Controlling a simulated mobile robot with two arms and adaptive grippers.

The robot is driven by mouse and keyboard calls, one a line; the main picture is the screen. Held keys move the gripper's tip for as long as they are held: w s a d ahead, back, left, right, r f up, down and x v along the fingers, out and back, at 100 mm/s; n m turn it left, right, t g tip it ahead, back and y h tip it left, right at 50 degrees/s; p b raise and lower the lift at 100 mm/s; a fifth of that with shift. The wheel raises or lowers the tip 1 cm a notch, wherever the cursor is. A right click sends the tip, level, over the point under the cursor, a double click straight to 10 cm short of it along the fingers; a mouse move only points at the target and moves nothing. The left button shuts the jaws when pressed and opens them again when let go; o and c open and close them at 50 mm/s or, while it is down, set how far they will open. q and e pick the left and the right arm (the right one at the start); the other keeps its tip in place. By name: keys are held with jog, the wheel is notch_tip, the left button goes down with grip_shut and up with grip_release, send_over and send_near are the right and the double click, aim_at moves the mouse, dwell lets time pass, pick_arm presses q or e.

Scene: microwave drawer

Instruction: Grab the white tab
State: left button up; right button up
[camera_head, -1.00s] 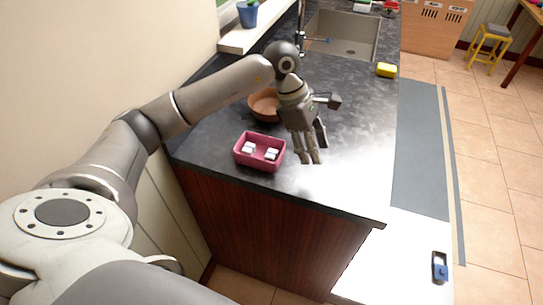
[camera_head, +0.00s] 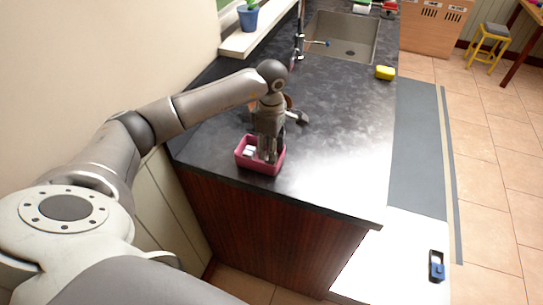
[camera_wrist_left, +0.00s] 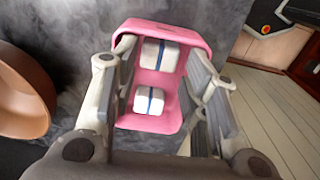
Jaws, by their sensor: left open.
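Two white tabs, each with a blue stripe, lie in a small pink tray (camera_head: 258,171) on the dark counter. In the left wrist view the upper white tab (camera_wrist_left: 169,55) and the lower white tab (camera_wrist_left: 141,100) sit one behind the other inside the pink tray (camera_wrist_left: 197,38). My left gripper (camera_head: 268,157) points down at the tray, its fingers open on either side of the tabs in the left wrist view (camera_wrist_left: 160,75). I cannot tell whether they touch the tray. In the head view the gripper hides one tab. My right gripper is not in view.
A brown bowl (camera_wrist_left: 22,95) is beside the tray, mostly hidden behind my gripper in the head view. The counter to the right of the tray is clear.

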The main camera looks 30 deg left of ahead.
pick_arm(q)
jog(key=shift+f+p, duration=0.45)
jog(key=shift+f, duration=1.15)
jog(key=c, duration=0.4)
jog(key=shift+r, duration=0.15)
